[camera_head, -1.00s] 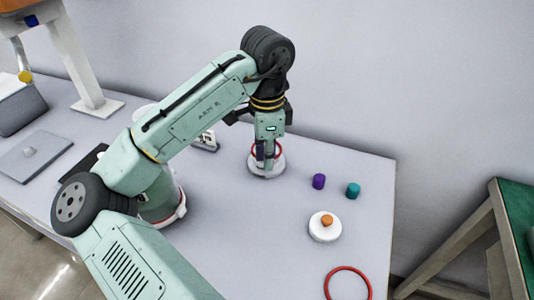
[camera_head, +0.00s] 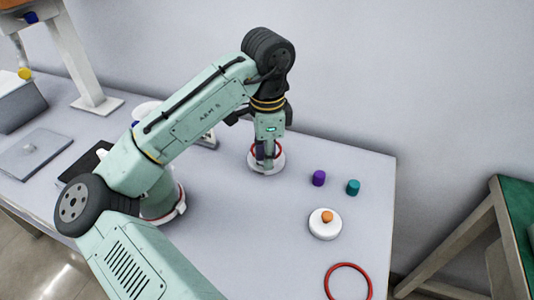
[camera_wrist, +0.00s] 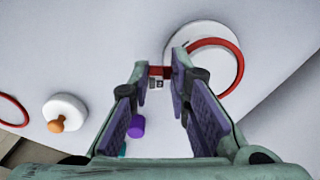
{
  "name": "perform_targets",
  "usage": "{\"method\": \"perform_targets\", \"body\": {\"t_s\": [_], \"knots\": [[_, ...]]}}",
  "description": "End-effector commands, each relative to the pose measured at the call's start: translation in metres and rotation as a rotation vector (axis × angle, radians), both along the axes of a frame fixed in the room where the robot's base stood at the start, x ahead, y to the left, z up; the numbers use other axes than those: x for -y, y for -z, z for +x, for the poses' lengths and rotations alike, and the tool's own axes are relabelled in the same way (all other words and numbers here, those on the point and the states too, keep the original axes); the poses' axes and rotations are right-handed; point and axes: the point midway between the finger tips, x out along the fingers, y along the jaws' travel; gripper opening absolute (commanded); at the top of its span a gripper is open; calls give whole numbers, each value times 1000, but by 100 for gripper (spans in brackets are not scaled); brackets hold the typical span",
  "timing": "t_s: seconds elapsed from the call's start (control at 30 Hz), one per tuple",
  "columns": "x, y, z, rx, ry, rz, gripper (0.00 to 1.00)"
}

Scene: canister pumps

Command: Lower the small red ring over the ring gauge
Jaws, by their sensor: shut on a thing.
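My gripper (camera_wrist: 160,78) points down at the far part of the table, and its fingers are shut on a small red tab at the edge of the small red ring (camera_wrist: 240,59). In the head view the ring (camera_head: 254,149) shows partly behind my fingers. A white round piece (camera_wrist: 205,32), which looks like the ring gauge, lies below the ring and also shows in the head view (camera_head: 275,169). In the wrist view the ring overlaps its face, off-centre to the lower right. I cannot tell the height between them.
A larger red ring (camera_head: 348,266) lies at the table's front right. A white disc with an orange knob (camera_head: 325,232), a purple cylinder (camera_head: 318,178) and a teal cylinder (camera_head: 353,187) stand right of my gripper. Clear tabletop lies between them.

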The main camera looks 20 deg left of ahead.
Motion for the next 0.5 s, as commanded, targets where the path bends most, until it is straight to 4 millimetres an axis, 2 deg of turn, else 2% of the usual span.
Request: {"method": "perform_targets", "body": {"t_s": [0.1, 0.5], "knots": [[2, 9, 0, -6, 2, -9, 3], [2, 13, 0, -9, 2, -8, 3]]}}
